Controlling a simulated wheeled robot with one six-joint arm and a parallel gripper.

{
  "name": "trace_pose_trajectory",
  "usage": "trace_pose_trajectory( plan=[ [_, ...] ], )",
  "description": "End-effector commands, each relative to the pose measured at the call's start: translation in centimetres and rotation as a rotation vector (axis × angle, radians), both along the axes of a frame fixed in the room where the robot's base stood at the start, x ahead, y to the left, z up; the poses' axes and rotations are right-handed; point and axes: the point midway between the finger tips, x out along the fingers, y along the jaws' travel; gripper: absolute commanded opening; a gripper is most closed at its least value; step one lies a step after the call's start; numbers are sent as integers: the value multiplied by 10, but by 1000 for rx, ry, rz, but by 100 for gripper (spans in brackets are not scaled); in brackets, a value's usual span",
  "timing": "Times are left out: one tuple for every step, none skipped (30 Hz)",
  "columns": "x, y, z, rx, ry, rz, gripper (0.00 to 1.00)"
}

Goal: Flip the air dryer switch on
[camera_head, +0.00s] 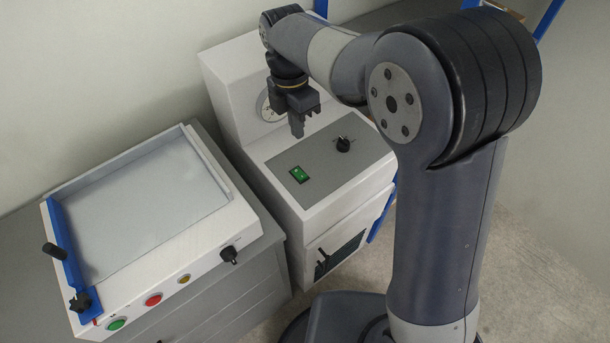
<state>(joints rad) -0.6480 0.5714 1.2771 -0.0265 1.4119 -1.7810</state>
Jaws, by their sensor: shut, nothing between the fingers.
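A white machine with a grey top panel (318,172) stands in the middle; I take it to be the air dryer. A small green rocker switch (299,175) is set in the panel's left part. Its on or off position is too small to tell. A black rotary knob (343,144) sits on the panel's right part. My gripper (298,133) points down above the back of the panel, behind the switch and left of the knob. It is shut and empty, apart from both as far as I can tell.
A second machine with a framed flat bed (155,205) stands at the left. Its front carries a green button (116,324), a red button (153,300), a yellow button (184,279) and a black knob (229,254). A black handle (54,251) sticks out at its left. A wall is behind.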

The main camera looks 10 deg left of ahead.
Motion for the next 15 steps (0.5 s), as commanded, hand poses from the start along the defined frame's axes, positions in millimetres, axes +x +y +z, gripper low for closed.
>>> trace_pose_trajectory(
  plan=[
    [0,0,0,0,0,0,0],
    [0,0,0,0,0,0,0],
    [0,0,0,0,0,0,0],
    [0,0,0,0,0,0,0],
    [0,0,0,0,0,0,0],
    [0,0,0,0,0,0,0],
    [0,0,0,0,0,0,0],
    [0,0,0,0,0,0,0],
    [0,0,-2,0,0,0,0],
    [0,0,-3,0,0,0,0],
    [-1,-1,-5,-1,1,0,0],
    [-1,-1,-9,-1,2,0,0],
    [-1,-1,-13,-1,2,0,0],
    [-2,-2,-18,-2,3,0,0],
    [-3,-3,-24,-2,3,0,0]
  ],
)
